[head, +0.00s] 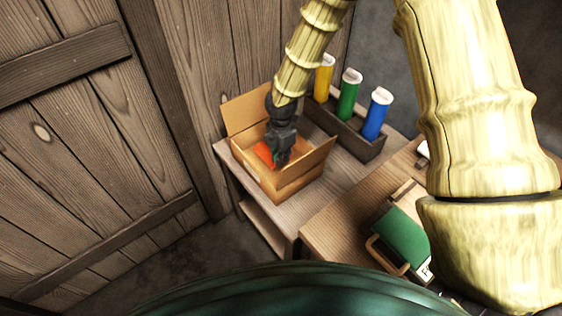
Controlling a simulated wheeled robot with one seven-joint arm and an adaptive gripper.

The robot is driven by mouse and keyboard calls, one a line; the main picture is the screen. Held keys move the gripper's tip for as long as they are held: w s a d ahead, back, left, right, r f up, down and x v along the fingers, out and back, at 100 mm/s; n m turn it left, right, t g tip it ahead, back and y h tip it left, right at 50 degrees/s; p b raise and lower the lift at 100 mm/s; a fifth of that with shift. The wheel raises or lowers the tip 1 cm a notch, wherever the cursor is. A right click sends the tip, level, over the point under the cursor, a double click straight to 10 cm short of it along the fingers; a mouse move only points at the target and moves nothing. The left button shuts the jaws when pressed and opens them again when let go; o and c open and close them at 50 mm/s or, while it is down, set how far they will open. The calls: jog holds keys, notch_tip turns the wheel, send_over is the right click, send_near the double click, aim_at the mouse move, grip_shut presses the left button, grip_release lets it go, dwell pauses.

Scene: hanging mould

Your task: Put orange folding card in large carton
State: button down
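The large carton (288,187) is an open brown cardboard box with raised flaps, on a small wooden table. The orange folding card (264,153) shows as a small orange patch inside the carton, just left of my gripper's fingers. My gripper (281,161) is dark and points down into the carton's opening. Its fingertips are small and partly hidden, so I cannot tell whether they are open, shut, or touching the card. The rest of the card is hidden behind the gripper and the carton's wall.
A dark wooden rack (345,126) with yellow (324,77), green (348,97) and blue (376,116) tubes stands right of the carton. A second wooden table (335,226) in front holds a green item (402,238). A plank wall (190,60) rises behind the carton.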

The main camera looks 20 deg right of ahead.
jog(key=shift+f, duration=1.4)
jog(key=shift+f, duration=0.1)
jog(key=c, duration=1.6)
grip_release()
jog(key=shift+c, duration=0.2)
notch_tip(320, 180, up, 12)
